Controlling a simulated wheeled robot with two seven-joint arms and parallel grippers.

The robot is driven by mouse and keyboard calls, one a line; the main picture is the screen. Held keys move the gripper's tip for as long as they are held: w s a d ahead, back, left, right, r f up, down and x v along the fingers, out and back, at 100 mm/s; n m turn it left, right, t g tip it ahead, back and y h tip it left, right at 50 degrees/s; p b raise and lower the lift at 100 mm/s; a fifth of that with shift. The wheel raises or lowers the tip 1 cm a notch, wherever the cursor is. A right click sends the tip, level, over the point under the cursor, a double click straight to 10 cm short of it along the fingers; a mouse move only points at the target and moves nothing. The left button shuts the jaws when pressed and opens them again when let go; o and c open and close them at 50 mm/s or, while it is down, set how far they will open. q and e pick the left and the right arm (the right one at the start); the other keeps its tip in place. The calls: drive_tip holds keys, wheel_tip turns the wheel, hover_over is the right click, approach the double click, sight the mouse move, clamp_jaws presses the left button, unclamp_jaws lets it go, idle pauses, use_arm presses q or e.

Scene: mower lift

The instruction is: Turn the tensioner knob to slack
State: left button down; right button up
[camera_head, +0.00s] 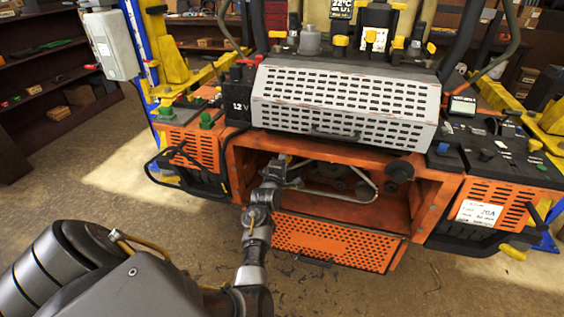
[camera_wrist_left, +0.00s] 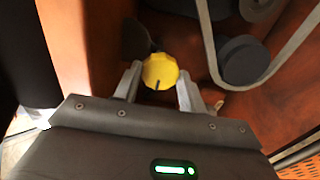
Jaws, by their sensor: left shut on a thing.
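The tensioner knob (camera_wrist_left: 160,71) is yellow and round with a dark slot-like mark near its lower edge, seen in the left wrist view. My left gripper (camera_wrist_left: 158,84) has one finger on each side of the knob and is shut on it. In the head view my left gripper (camera_head: 278,172) reaches into the open orange bay of the mower, at its left side. There the knob is mostly hidden by the gripper. A grey belt (camera_wrist_left: 222,75) runs just right of the knob, near a dark round pulley (camera_wrist_left: 244,61). My right gripper is not in view.
The orange bay frame (camera_head: 329,153) surrounds the arm, with a pale perforated cover (camera_head: 345,98) above and an orange perforated panel (camera_head: 335,243) below. The belt and another pulley (camera_head: 399,171) are right of the gripper. Open floor lies in front.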

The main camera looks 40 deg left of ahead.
use_arm(q)
drive_tip(key=shift+r, duration=0.1)
drive_tip(key=c, duration=0.8)
unclamp_jaws()
drive_tip(key=shift+w, duration=0.1)
drive_tip(key=p+v, duration=0.5)
drive_tip(key=v, duration=0.2)
drive_tip(key=shift+s, duration=0.25)
